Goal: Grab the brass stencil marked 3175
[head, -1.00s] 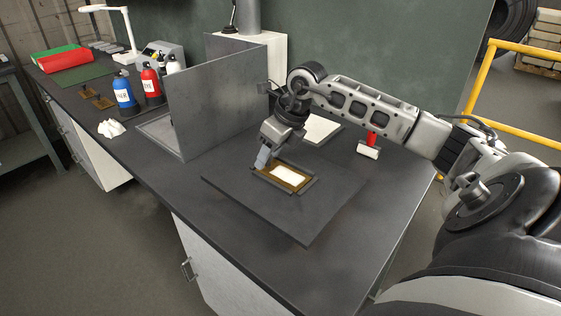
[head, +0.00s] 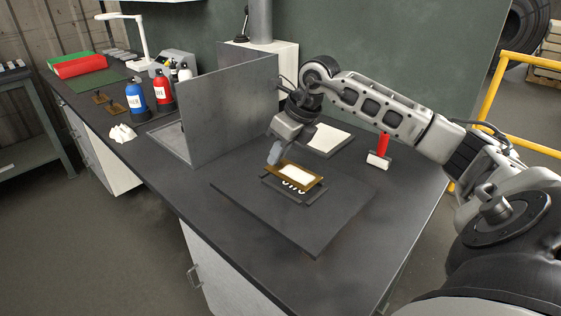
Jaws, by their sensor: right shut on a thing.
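The brass stencil (head: 313,184) is a small brass-edged rectangle with a pale centre; I cannot read its number. My right gripper (head: 275,158) is shut on its back left edge and holds it slightly raised and tilted above a dark holder (head: 297,199). White marks, partly hidden by the stencil, show on the dark surface under it. The holder sits on a dark flat board (head: 335,215) on the workbench. My left gripper is not in view.
A grey metal partition (head: 235,115) stands left of my right gripper. Blue (head: 136,98) and red (head: 162,90) bottles and small brass plates (head: 116,107) are further left. The bench front is clear.

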